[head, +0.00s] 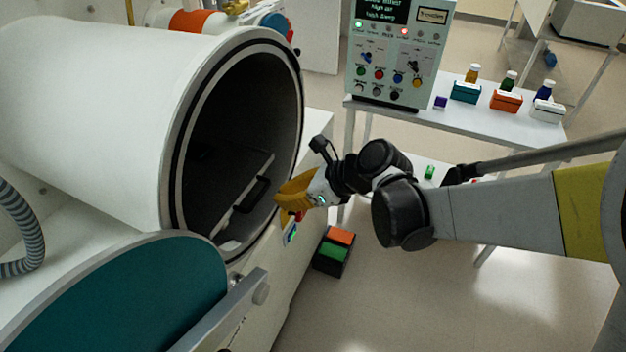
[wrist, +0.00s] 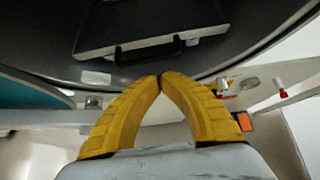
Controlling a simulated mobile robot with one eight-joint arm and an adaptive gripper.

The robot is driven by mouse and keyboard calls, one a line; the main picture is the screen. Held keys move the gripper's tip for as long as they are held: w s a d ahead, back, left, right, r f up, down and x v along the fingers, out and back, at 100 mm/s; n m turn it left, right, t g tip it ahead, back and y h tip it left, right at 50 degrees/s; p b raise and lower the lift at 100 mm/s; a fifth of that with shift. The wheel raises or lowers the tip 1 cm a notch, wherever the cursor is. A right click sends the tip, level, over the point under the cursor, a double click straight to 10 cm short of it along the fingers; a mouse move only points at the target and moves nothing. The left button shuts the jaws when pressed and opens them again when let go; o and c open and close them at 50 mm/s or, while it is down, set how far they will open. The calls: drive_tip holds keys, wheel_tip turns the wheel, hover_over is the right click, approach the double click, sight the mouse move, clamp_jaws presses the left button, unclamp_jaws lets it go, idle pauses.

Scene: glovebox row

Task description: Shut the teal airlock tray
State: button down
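The airlock is a white cylinder (head: 110,110) with a dark round opening, and its teal door (head: 130,300) hangs open at the lower left. Inside is a dark flat tray (head: 215,195) with a black bar handle (head: 252,194) on its front edge. In the wrist view the tray (wrist: 150,22) and its handle (wrist: 148,51) are ahead, beyond my fingertips. My gripper (head: 282,193) has yellow fingers and is just outside the opening, to the right of the handle. In the wrist view its fingertips (wrist: 160,80) meet with nothing seen between them. It looks apart from the handle.
The door's grey arm (head: 235,310) juts out below the opening. A control panel (head: 398,55) and a white table (head: 450,118) with bottles on coloured boxes stand at the back right. A black box with orange and green blocks (head: 335,250) is low behind my gripper. Floor is clear at lower right.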

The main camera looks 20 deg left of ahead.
drive_tip(key=shift+a+f+b, duration=0.25)
drive_tip(key=shift+a+b, duration=0.05)
drive_tip(key=shift+a, duration=0.95)
drive_tip(key=shift+a, duration=0.85)
drive_tip(key=shift+w+d, duration=0.1)
drive_tip(key=d+f+p+v, duration=0.1)
drive_tip(key=p+v, duration=0.3)
drive_tip(key=v, duration=0.9)
drive_tip(key=shift+d, duration=0.25)
